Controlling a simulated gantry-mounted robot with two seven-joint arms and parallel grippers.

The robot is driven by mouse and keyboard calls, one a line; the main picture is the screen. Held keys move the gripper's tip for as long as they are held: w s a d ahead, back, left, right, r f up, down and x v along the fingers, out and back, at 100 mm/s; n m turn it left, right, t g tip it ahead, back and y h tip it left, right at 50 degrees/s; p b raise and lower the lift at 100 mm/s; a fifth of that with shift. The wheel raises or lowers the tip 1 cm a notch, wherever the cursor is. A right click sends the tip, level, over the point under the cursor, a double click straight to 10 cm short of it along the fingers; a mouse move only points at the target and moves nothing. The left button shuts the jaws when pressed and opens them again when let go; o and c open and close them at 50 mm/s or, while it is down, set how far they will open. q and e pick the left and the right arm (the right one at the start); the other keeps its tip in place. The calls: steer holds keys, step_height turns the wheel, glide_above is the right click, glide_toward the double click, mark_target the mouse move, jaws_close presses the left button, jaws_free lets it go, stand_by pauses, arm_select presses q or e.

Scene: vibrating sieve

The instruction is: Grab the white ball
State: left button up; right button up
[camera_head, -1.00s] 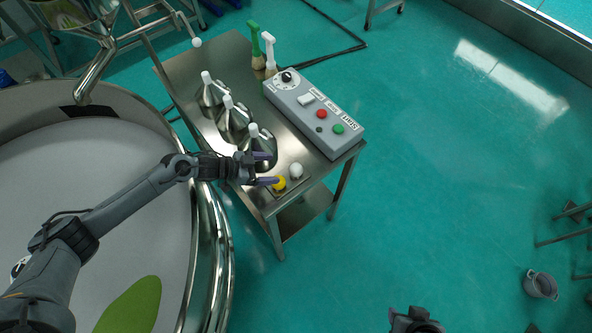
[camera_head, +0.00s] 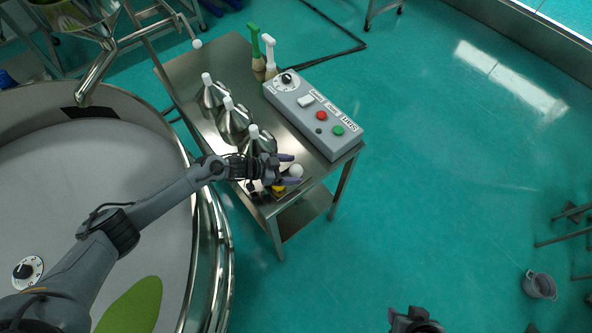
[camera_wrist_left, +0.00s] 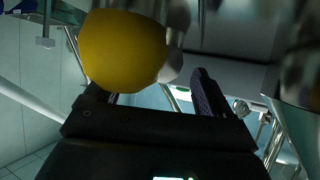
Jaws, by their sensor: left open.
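The white ball (camera_head: 297,170) sits near the front corner of the steel table. My left gripper (camera_head: 289,169) is open, with its purple fingers reaching to the white ball; contact cannot be told. The yellow ball (camera_head: 277,189) is partly hidden under the near finger. In the left wrist view the yellow ball (camera_wrist_left: 122,50) looms large at upper left, close to the fingers. A dark part at the bottom edge of the head view looks like my right gripper (camera_head: 415,321), cut off by the frame.
Several metal flasks with white tops (camera_head: 256,140) stand on the steel table (camera_head: 193,64) behind my left gripper. A grey control box (camera_head: 315,115) with coloured buttons lies to the right. The large round sieve (camera_head: 215,270) borders the table's left.

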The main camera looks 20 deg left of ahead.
arm_select(q)
steer(key=c, duration=1.1)
steer(key=shift+c, duration=0.2)
steer(key=shift+r, duration=0.1)
